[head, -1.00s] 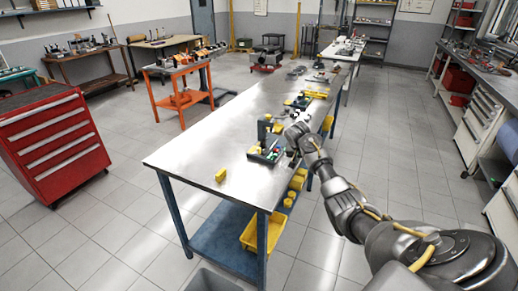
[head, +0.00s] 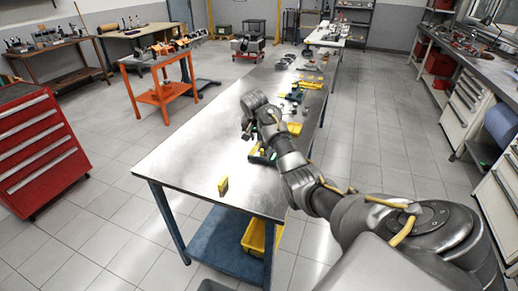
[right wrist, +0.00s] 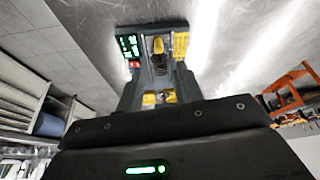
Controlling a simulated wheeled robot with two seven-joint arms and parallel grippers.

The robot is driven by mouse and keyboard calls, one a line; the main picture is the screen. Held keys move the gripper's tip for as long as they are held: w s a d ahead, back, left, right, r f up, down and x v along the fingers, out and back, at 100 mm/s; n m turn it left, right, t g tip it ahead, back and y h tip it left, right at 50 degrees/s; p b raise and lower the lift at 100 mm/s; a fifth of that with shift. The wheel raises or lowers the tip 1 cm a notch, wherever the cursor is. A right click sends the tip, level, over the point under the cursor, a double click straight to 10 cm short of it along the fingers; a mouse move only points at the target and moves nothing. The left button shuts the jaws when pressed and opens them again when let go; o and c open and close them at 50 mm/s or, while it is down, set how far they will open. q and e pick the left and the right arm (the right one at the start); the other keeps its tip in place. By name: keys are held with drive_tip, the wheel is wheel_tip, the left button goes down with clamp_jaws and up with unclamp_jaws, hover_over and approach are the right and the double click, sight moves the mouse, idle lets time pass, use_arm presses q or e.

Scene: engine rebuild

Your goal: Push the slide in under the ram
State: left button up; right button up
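The press unit shows in the right wrist view as a dark grey body (right wrist: 143,73) with a green-lit panel (right wrist: 130,45), a red button (right wrist: 135,65) and a yellow part (right wrist: 181,46) at its right. A small yellow piece (right wrist: 158,46) sits at its middle; I cannot tell whether this is the slide or the ram. In the head view my right arm hides most of the press; a little of its base (head: 262,157) shows below the forearm. My right gripper (head: 246,130) hangs over the bench, left of the press; its finger opening is unclear. My left gripper is out of view.
The steel bench (head: 185,160) is clear at its near left, except for a small yellow block (head: 223,185). Tools and yellow parts (head: 293,96) lie farther back. A red tool cabinet (head: 40,150) and an orange cart (head: 155,75) stand to the left.

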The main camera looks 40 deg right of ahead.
drive_tip(key=p, duration=0.1)
hover_over(262, 150)
drive_tip(key=s+a, duration=0.2)
wheel_tip(262, 150, down, 4)
drive_tip(key=x, duration=0.4)
drive_tip(key=shift+w+f, duration=0.15)
drive_tip(key=shift+w, duration=0.2)
drive_tip(key=shift+f, duration=0.3)
drive_tip(key=shift+w+d+f, duration=0.1)
drive_tip(key=shift+d+f, duration=0.1)
drive_tip(key=shift+f, duration=0.15)
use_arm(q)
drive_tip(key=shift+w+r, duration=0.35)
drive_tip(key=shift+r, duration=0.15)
use_arm(e)
drive_tip(key=shift+c, duration=0.5)
clamp_jaws()
